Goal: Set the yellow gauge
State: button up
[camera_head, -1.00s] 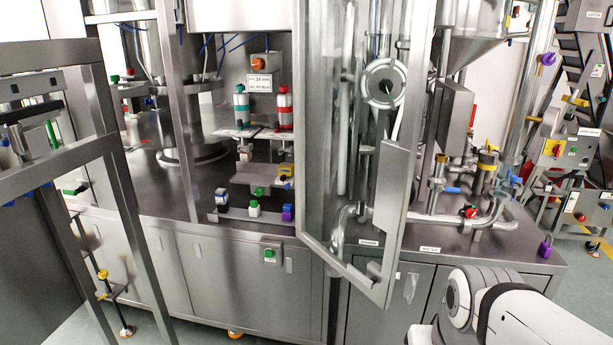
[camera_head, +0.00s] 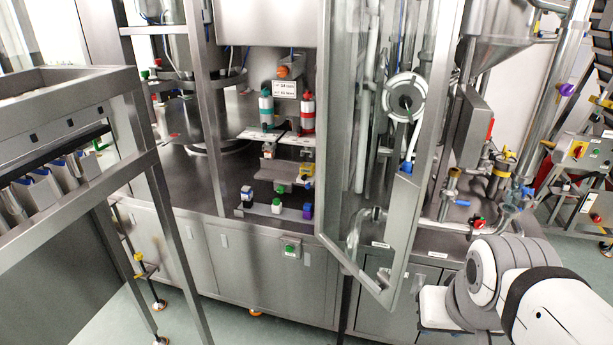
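A small yellow part (camera_head: 307,171) sits at the right end of the middle shelf, behind the open front of the steel machine. It may be the yellow gauge, but it is too small to read. Another yellow piece (camera_head: 138,257) is on the thin rod at the lower left, and a yellow-topped fitting (camera_head: 503,162) stands on the pipes at the right. My white and grey arm shows at the lower right. Its gripper fingers are not visible, and the arm is well apart from the small yellow part.
A glass door (camera_head: 368,120) stands open to the front, right of the shelves. Teal (camera_head: 266,110) and red (camera_head: 307,112) bottles stand on the upper shelf. White, green and purple blocks sit on the lower ledge (camera_head: 262,212). A steel frame (camera_head: 100,90) fills the left; green floor lies between.

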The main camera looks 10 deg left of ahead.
aim_at(306, 170)
jog(key=z, duration=0.05)
jog(key=i, duration=0.65)
jog(key=u, duration=2.35)
jog(key=i, duration=1.65)
jog(key=z, duration=0.25)
